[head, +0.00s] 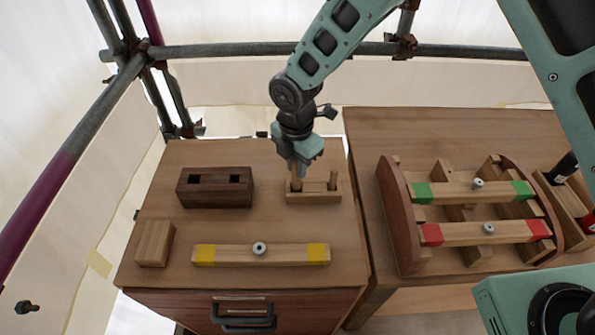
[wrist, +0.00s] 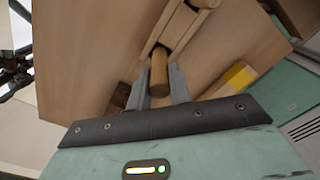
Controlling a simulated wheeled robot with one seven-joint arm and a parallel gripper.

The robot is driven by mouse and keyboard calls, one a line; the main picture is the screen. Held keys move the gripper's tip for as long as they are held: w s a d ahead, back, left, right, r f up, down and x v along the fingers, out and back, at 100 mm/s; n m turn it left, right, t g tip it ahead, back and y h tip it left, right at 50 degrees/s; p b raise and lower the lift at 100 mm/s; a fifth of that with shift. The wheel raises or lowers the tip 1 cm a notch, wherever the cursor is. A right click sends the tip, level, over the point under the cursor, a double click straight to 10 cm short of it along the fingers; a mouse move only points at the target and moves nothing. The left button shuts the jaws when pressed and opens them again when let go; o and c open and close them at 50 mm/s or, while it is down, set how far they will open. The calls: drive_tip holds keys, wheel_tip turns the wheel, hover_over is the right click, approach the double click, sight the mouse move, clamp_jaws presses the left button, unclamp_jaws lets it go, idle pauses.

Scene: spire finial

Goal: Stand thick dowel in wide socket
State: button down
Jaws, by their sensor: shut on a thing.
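My gripper (head: 298,170) is shut on a light wooden dowel (head: 296,184) at the left end of a pale wooden holder (head: 313,198). In the wrist view the dowel (wrist: 159,76) stands between the two fingers (wrist: 160,88), its far end near the holder (wrist: 178,27). I cannot tell whether it still sits in the holder or is lifted clear. A second dowel (head: 333,180) stands at the holder's right end.
A pale wooden block (head: 155,243) lies front left, and a yellow-ended bar (head: 280,256) lies across the front. A rack with green-ended (head: 450,191) and red-ended (head: 470,234) bars stands on the right table. Scaffold pipes (head: 230,50) run behind. Bare tabletop separates the dark block and the holder.

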sight(296, 174)
drive_tip(key=shift+f+p, duration=0.3)
drive_tip(key=shift+f, duration=1.3)
drive_tip(key=shift+f, duration=0.15)
drive_tip(key=c, duration=1.3)
unclamp_jaws()
wheel_tip(296, 174, up, 12)
drive_tip(key=b, duration=0.2)
drive_tip(key=shift+s+r+b, duration=0.1)
drive_tip(key=shift+r+b, duration=0.15)
drive_tip(key=shift+b, duration=0.15)
